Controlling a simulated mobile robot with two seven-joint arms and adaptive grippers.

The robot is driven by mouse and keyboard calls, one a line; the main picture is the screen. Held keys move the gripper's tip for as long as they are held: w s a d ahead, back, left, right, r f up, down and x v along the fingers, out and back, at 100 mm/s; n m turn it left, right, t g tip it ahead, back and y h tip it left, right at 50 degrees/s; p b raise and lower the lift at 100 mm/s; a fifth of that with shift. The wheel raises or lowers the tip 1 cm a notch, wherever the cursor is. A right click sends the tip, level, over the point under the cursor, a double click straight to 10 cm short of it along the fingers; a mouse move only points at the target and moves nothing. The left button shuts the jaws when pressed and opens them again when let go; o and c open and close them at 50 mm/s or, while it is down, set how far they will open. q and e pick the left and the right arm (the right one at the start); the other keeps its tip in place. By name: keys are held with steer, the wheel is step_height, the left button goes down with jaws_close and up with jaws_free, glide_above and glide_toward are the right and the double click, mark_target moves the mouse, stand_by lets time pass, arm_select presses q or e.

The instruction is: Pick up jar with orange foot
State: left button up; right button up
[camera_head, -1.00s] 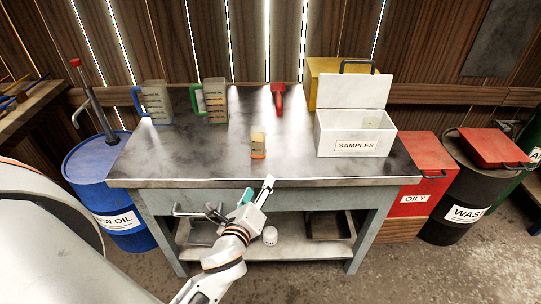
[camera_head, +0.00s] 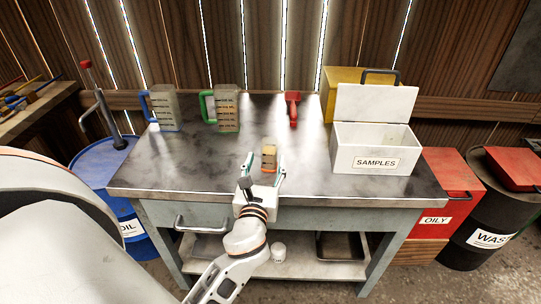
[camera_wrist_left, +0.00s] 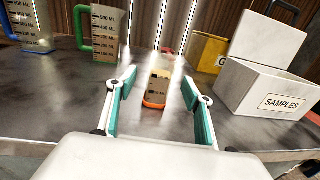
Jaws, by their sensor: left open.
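The jar with the orange foot (camera_head: 269,156) is a small, clear upright jar with tan contents, standing on the metal workbench near its front middle. In the left wrist view the jar (camera_wrist_left: 157,90) is straight ahead, beyond and between the spread fingers, and its orange foot shows at the bottom. My left gripper (camera_head: 264,172) is open and empty at the bench's front edge, just in front of the jar. Its teal finger pads show in the left wrist view (camera_wrist_left: 155,93), apart from the jar. My right gripper does not show.
A white SAMPLES box (camera_head: 374,160) with a raised lid stands right of the jar. A blue-handled jug (camera_head: 164,108), a green-handled jug (camera_head: 226,108) and a red tool (camera_head: 293,108) are farther back. The bench (camera_head: 200,160) around the jar is clear.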

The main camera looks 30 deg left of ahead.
mark_target(268, 154)
arm_select(q)
steer(key=shift+x, duration=3.1)
steer(key=c, duration=1.2)
